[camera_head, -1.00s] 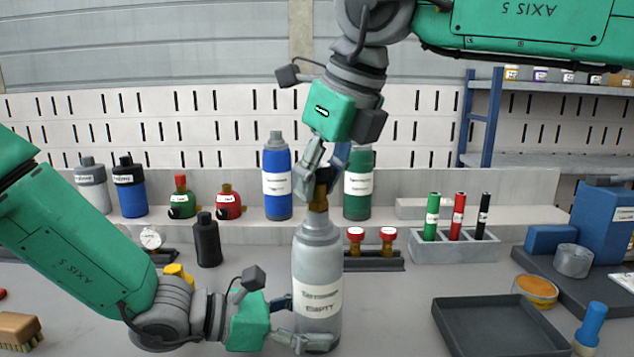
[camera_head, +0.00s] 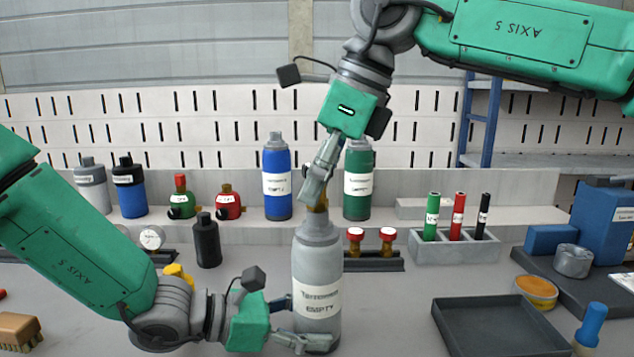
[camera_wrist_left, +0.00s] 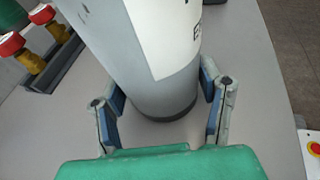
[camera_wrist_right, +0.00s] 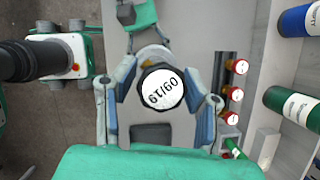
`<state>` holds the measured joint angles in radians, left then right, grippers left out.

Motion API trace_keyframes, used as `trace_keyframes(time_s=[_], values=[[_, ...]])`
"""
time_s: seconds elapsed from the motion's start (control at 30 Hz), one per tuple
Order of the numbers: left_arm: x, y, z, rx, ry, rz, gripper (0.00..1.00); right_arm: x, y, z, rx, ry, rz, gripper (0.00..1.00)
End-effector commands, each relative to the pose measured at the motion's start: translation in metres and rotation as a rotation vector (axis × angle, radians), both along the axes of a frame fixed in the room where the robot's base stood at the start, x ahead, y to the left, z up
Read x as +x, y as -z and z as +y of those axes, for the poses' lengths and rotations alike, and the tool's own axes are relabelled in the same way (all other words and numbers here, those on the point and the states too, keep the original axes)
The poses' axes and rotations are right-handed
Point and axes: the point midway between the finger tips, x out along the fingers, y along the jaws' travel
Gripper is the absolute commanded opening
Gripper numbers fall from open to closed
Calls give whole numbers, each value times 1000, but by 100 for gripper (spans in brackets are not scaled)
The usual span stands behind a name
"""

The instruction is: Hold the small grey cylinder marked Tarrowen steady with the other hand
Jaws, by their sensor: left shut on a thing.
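The grey cylinder (camera_head: 317,268) stands upright on the bench. Its label reads EMPTY under a blurred name that looks like Tarrowen. My left gripper (camera_head: 293,320) is shut on its lower body near the base. In the left wrist view the cylinder (camera_wrist_left: 150,85) sits between the two fingers (camera_wrist_left: 163,105). My right gripper (camera_head: 318,195) is above, around the brass valve (camera_head: 318,207) on top. In the right wrist view its fingers (camera_wrist_right: 160,105) are apart, with visible gaps beside the round black cap (camera_wrist_right: 162,88).
Blue (camera_head: 277,185) and green (camera_head: 358,190) cylinders stand behind. A black bottle (camera_head: 207,243) is to the left. An empty dark tray (camera_head: 495,325) lies at front right.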

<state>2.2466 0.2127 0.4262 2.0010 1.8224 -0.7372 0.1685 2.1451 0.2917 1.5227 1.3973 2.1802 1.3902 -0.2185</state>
Motion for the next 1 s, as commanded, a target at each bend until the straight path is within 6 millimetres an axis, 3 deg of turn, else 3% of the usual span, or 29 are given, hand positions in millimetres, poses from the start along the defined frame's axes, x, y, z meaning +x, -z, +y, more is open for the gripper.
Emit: trace_keyframes(time_s=[0.27,0.63,1.0], values=[[0,0,0,1,-1,0,25,0,-3,0,1,2,-2,40],[0,0,0,1,-1,-1,25,0,-26,0,-1,20,-3,40],[0,0,0,0,0,-1,25,0,-25,0,-3,466,-4,40]])
